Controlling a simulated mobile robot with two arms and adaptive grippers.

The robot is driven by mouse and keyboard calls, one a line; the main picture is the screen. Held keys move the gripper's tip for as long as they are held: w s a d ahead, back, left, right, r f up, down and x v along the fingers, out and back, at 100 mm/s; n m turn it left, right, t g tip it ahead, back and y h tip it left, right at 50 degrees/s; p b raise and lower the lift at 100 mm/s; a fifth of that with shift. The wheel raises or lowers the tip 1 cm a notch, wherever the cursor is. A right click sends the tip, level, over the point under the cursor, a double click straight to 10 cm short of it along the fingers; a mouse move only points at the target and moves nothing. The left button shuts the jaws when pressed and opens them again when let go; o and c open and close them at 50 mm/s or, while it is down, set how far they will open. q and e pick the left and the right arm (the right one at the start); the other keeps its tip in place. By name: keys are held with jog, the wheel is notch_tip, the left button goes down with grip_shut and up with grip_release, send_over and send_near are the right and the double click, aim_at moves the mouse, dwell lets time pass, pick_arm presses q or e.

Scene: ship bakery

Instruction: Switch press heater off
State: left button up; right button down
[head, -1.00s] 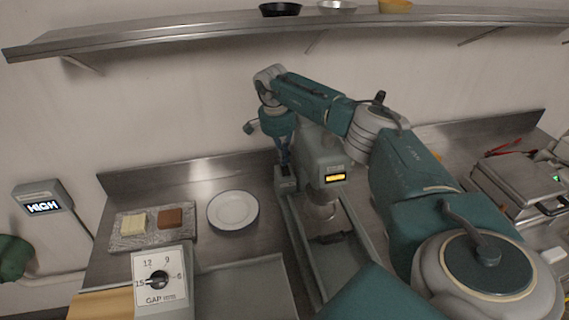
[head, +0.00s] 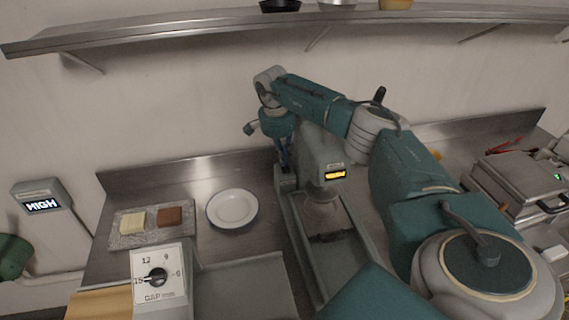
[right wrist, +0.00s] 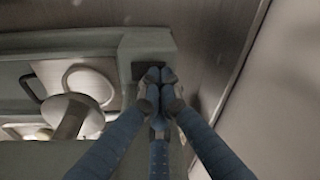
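The press (head: 318,150) is a grey machine with a lit amber display (head: 335,174) whose text I cannot read. It stands on a long grey frame (head: 296,222) on the steel counter. My right gripper (head: 285,166) points down at the frame's back left corner, beside the press head. In the right wrist view its blue fingertips (right wrist: 160,76) are together, with nothing seen between them. They are at a dark recessed patch (right wrist: 150,68) on the frame's end, likely the switch. The fingertips cover part of it, so its position and any contact are unclear. My left gripper is out of view.
A white plate (head: 232,209) and a stone slab (head: 128,240) with a pale block and a brown block lie left. A GAP dial box (head: 172,260) stands in front. A hinged grill (head: 508,182) is right. A shelf (head: 200,27) runs above.

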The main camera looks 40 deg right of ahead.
jog(key=shift+s+a+f, duration=0.1)
jog(key=shift+s, duration=0.05)
jog(key=shift+r+p, duration=0.9)
jog(key=shift+r, duration=0.05)
jog(key=shift+r+p, duration=1.8)
jog(key=shift+r, duration=0.7)
jog(key=shift+f, duration=0.1)
